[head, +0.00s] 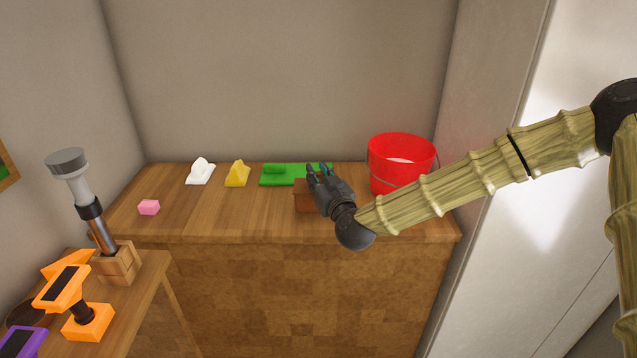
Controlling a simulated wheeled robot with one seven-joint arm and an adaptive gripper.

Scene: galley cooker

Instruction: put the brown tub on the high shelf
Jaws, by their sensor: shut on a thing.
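The brown tub (304,198) is on or just above the wooden counter, right of its middle; I cannot tell whether it touches the wood. My gripper (319,170) is at the tub, shut on it, and hides much of its right side. The fingers point toward the back wall. No high shelf shows in the head view.
A red bucket (401,158) stands right of my gripper. Behind the tub lies a green thing (279,176). Yellow (237,174), white (200,172) and pink (149,207) things sit to the left. A side counter (146,277) holds orange and grey tools. The counter's front middle is clear.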

